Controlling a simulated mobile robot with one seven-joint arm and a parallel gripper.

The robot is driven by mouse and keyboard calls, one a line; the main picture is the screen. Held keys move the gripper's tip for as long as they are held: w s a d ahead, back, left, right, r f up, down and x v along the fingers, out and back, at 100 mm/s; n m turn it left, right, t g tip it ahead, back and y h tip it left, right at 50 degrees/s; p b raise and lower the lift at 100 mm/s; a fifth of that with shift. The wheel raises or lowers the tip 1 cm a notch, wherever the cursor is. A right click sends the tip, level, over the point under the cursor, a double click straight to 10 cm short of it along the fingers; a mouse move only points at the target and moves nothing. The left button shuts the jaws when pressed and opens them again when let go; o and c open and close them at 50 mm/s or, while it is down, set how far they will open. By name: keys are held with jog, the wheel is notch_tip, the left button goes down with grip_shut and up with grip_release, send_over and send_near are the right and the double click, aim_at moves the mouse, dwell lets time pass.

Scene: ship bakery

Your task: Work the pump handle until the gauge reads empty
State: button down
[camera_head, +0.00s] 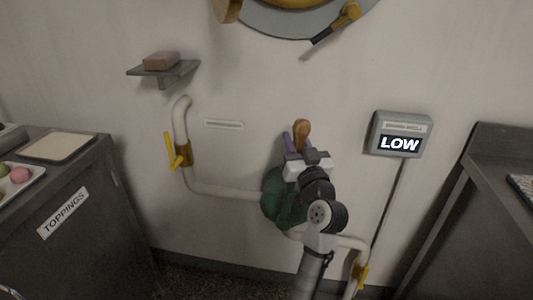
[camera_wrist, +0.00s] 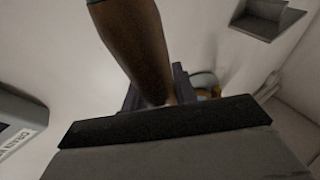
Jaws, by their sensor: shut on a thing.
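The pump (camera_head: 272,192) is a green body on the wall, joined to white pipes, partly hidden behind my arm. Its wooden handle (camera_head: 302,132) stands up above it. My gripper (camera_head: 294,142) is at the handle, with its purple fingers shut on it. In the wrist view the brown handle (camera_wrist: 135,40) rises between the fingers and fills the upper middle. The gauge (camera_head: 401,134) is a grey box on the wall at right, and its screen reads LOW. In the wrist view, a grey box edge shows at the left.
Yellow valve levers sit on the left pipe (camera_head: 181,153) and on the lower right pipe (camera_head: 361,272). A small shelf (camera_head: 180,72) holds a brown block. A TOPPINGS counter (camera_head: 75,205) stands left, and a dark counter (camera_head: 490,150) right.

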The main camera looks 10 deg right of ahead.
jog(key=s+d+f+m+t+h+b, duration=0.2)
jog(key=d+m+b, duration=0.4)
jog(key=d, duration=0.5)
jog(key=shift+s+d+f+m+h, duration=0.25)
jog(key=shift+s+f+m+h, duration=0.25)
jog(key=shift+s+f+h, duration=0.3)
jog(key=shift+s+f, duration=0.1)
jog(key=c, duration=1.1)
grip_release()
jog(key=shift+d, duration=0.15)
jog(key=shift+s+a+f, duration=0.1)
jog(key=shift+a, duration=0.1)
